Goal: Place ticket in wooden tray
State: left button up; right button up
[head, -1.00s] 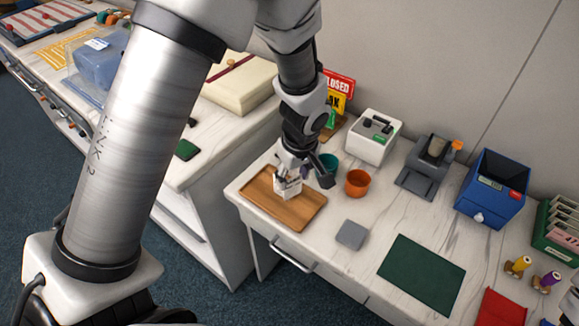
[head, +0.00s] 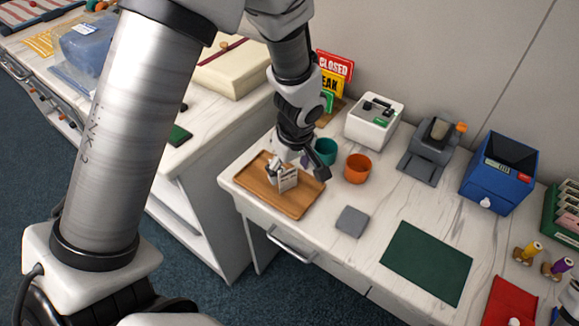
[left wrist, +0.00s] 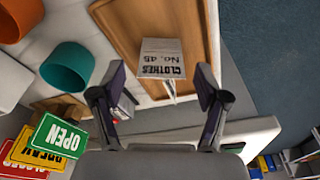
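The ticket (head: 288,180) is a small white folded card. It stands in the wooden tray (head: 300,205), near its middle. In the left wrist view the ticket (left wrist: 161,60) reads "CLOTHES No. 45" and lies over the tray (left wrist: 125,35). My left gripper (head: 275,168) is just above the tray, right beside the ticket. In the left wrist view the left gripper (left wrist: 160,95) is open, with a clear gap between each finger and the ticket. Part of the tray is hidden behind the ticket and gripper. My right gripper is not visible.
A teal cup (head: 325,152) and an orange cup (head: 357,168) stand close to the tray's right. Sign cards (head: 333,75) stand behind. A grey pad (head: 352,221) and a green mat (head: 427,262) lie rightward. A blue box (head: 498,175) stands near the wall.

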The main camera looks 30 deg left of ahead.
pick_arm(q)
jog(key=shift+r, duration=0.2)
notch_tip(320, 180, up, 12)
jog(key=s+d+p, duration=0.1)
jog(key=p, duration=0.1)
jog(key=shift+d, duration=0.4)
